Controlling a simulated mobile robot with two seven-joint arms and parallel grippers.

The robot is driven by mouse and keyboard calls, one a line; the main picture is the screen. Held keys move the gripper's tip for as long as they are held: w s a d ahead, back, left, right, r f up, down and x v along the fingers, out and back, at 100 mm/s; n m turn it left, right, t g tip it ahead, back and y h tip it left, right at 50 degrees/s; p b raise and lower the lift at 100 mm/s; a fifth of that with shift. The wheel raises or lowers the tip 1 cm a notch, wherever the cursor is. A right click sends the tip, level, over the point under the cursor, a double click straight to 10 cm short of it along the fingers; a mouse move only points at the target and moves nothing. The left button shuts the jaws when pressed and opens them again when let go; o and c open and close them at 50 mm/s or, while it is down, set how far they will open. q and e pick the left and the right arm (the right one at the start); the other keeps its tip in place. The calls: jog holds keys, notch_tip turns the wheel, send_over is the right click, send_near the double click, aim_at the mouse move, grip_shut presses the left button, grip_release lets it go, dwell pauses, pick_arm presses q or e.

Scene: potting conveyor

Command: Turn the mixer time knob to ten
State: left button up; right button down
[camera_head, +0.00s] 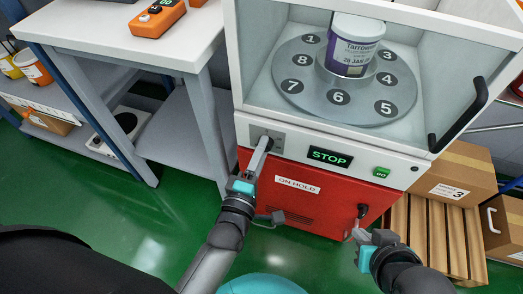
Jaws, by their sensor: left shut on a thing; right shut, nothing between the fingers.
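The mixer is a white and red machine with a glass-fronted chamber. The time knob (271,141) is a small dark knob on a grey plate at the left of its white panel, mostly hidden by the fingers. My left gripper (265,147) is shut on the knob. The knob's marks and setting are too small to read. A display (330,156) beside it shows STOP in green. My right gripper (357,234) is shut and empty, low in front of the red lower front, just below a black handle (362,210).
A purple and white tub (352,50) stands on the numbered turntable (300,97) in the chamber. A green button (381,172) is right of the display. An ON HOLD label (297,186) is on the red front. A white table (120,38) is left; cartons (455,177) and a wooden pallet (430,235) are right.

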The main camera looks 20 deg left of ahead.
pick_arm(q)
grip_shut()
jog(key=shift+m+p, duration=3.85)
jog(key=shift+m, duration=2.15)
pick_arm(e)
jog(key=s+d+f+g, duration=0.1)
jog(key=s+f+g, duration=0.1)
jog(key=f, duration=0.4)
jog(key=s+d+f+g+h, duration=0.1)
jog(key=s+d+f+g, duration=0.1)
jog(key=f, duration=0.4)
jog(key=shift+s+f, duration=0.15)
jog(key=shift+s, duration=0.55)
